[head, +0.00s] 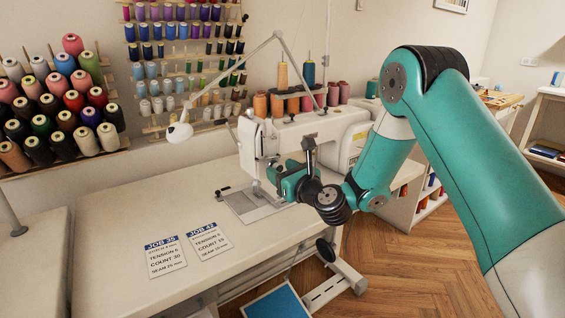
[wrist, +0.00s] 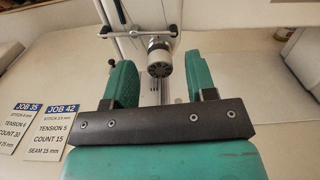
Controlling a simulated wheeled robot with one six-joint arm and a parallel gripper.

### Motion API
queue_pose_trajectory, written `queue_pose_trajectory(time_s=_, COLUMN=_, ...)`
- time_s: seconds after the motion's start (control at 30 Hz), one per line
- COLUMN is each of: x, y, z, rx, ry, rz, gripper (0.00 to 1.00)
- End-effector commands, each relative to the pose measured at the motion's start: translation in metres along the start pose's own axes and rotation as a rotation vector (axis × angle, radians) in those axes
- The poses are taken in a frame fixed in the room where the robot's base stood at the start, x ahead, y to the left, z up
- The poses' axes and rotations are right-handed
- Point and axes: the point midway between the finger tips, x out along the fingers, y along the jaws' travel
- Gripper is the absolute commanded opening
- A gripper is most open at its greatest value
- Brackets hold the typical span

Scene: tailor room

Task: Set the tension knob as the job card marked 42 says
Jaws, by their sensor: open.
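The job card marked 42 (head: 209,241) lies on the white table and reads tension 5 and count 15. It also shows at the left of the wrist view (wrist: 59,128). The white sewing machine (head: 345,127) stands at the back of the table. In the wrist view a round knob (wrist: 158,58) with a dark end and pale body, likely the tension knob, sits just beyond and between my fingertips; its setting is too small to read. My gripper (head: 274,176) is open at the machine's head, one finger either side of the knob's line, with gaps visible. The gripper hides the knob in the head view.
A second card, marked 35 (head: 165,257), lies left of card 42 and reads tension 6. A lamp (head: 180,132) hangs over the table. Thread spools (head: 63,100) fill racks on the wall. The left part of the table (head: 95,235) is clear.

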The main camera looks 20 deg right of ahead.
Motion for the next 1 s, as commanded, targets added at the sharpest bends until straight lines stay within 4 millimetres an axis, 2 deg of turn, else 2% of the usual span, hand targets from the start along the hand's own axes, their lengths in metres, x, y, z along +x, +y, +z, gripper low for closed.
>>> queue_pose_trajectory(time_s=0.27, x=0.0013, y=0.0, z=-0.0008, rx=0.0, ry=0.0, rz=0.0, gripper=0.51)
queue_pose_trajectory(time_s=0.37, x=0.0012, y=-0.0001, z=-0.0007, rx=0.0, ry=0.0, rz=0.0, gripper=0.33)
queue_pose_trajectory(time_s=0.5, x=0.0011, y=-0.0002, z=-0.0005, rx=0.0, ry=0.0, rz=0.0, gripper=0.02)
queue_pose_trajectory(time_s=0.77, x=0.001, y=-0.0002, z=-0.0005, rx=-0.017, ry=0.0, rz=0.0, gripper=0.02)
queue_pose_trajectory(time_s=1.0, x=0.001, y=-0.0002, z=-0.0007, rx=-0.118, ry=-0.001, rz=0.0, gripper=0.02)
